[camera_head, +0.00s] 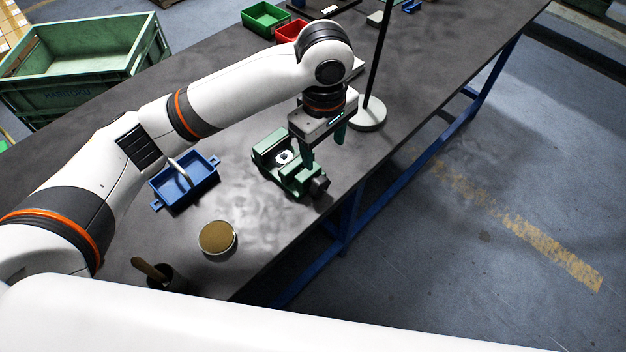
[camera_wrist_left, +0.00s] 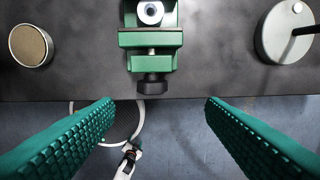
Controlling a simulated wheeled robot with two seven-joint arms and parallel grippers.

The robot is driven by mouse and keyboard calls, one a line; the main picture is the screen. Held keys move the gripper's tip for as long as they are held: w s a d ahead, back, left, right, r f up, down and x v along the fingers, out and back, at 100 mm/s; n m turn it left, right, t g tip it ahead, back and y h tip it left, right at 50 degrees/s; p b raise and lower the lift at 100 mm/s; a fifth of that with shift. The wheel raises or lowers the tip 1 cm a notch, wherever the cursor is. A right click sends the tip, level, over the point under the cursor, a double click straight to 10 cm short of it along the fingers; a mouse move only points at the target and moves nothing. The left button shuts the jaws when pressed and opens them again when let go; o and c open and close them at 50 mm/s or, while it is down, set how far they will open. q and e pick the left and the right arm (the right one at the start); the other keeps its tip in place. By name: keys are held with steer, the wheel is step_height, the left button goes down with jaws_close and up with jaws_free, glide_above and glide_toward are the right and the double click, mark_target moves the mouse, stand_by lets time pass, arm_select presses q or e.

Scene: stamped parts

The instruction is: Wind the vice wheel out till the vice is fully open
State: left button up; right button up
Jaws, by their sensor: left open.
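The green vice (camera_head: 265,151) sits near the front edge of the dark table. A pale round part with a dark centre (camera_head: 284,157) shows within it; the wrist view shows that part (camera_wrist_left: 150,12) at the top edge, cut off. The dark vice wheel (camera_head: 319,186) is at the vice's edge-side end; in the wrist view the wheel (camera_wrist_left: 153,84) overhangs the table edge. My left gripper (camera_head: 323,150) is open and empty above the vice's wheel end. Its green fingers (camera_wrist_left: 160,104) are wide apart in the wrist view, on either side of the wheel, not touching it.
A lamp-like stand with a round base (camera_head: 369,115) is close beside my left gripper. A blue tray (camera_head: 184,188), a round tin (camera_head: 217,237) and a dark cup (camera_head: 165,276) stand on the other side. A green crate (camera_head: 80,85) is far left.

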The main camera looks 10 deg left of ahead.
mark_target(320, 181)
arm_select(q)
steer(key=shift+s+a+f, duration=0.15)
steer(key=shift+s+f, duration=0.25)
steer(key=shift+f, duration=0.05)
step_height(320, 181, down, 11)
steer(key=shift+f+b, duration=0.1)
steer(key=shift+b, duration=0.4)
